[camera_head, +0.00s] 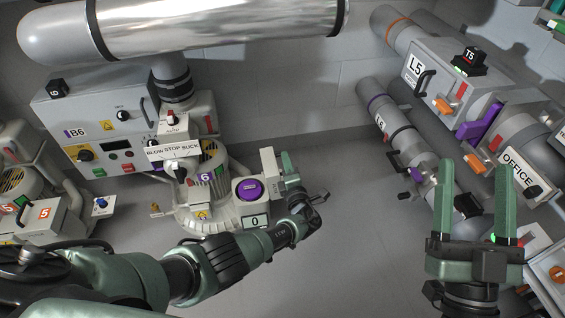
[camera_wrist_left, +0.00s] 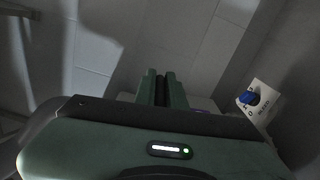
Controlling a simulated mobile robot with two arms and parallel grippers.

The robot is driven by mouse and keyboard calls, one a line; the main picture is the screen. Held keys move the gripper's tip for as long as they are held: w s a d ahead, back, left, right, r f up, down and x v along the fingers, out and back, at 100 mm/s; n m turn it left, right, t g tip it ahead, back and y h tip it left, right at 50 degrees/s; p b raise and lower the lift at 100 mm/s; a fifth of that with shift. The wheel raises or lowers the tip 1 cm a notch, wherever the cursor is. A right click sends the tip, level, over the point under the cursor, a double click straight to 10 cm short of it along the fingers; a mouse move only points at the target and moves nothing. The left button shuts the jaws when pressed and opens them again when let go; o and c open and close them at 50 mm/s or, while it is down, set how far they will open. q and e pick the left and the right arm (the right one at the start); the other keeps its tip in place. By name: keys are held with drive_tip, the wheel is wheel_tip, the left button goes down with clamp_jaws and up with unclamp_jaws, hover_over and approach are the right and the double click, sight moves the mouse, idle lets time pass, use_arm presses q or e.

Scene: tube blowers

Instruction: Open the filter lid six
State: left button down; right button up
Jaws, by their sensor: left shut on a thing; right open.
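Blower six stands at the left centre, marked with a purple 6 (camera_head: 205,177). At its right is a pale filter housing (camera_head: 228,213) with a round purple part (camera_head: 249,190) showing on top and a "0" label on its front. A pale grey plate (camera_head: 268,164), which looks like the filter lid, stands up beside the purple part. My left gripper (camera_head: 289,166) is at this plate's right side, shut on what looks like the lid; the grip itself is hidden. In the left wrist view its fingers (camera_wrist_left: 161,88) are close together around something dark. My right gripper (camera_head: 476,195) is open and empty.
The B6 control box (camera_head: 98,118) stands behind blower six, under a large metal pipe (camera_head: 215,22). Blower five's box (camera_head: 28,222) is at the left. Pipes and the L5 box (camera_head: 435,75) line the right. The floor between is clear. A blue knob (camera_wrist_left: 249,98) shows in the wrist view.

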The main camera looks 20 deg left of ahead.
use_arm(q)
drive_tip(key=shift+f, duration=0.15)
use_arm(e)
drive_tip(key=shift+s+r, duration=0.25)
drive_tip(key=shift+r, duration=0.1)
use_arm(q)
drive_tip(key=c, duration=1.5)
unclamp_jaws()
drive_tip(key=shift+d, duration=0.1)
use_arm(e)
drive_tip(key=shift+w, duration=0.1)
use_arm(q)
drive_tip(key=shift+s+d, duration=0.1)
drive_tip(key=shift+s, duration=0.05)
drive_tip(key=p+v, duration=0.2)
drive_tip(key=v, duration=0.1)
drive_tip(key=shift+s+d, duration=0.1)
drive_tip(key=shift+s, duration=0.05)
drive_tip(key=shift+p+v, duration=0.7)
drive_tip(key=shift+v, duration=1.3)
use_arm(e)
wheel_tip(320, 180, down, 15)
drive_tip(key=w+d+g+h, duration=0.1)
drive_tip(key=w+g+h, duration=0.1)
drive_tip(key=g, duration=0.6)
drive_tip(key=shift+w+d+g+h, duration=0.2)
drive_tip(key=shift+w+g+h, duration=0.1)
drive_tip(key=shift+w+h, duration=0.1)
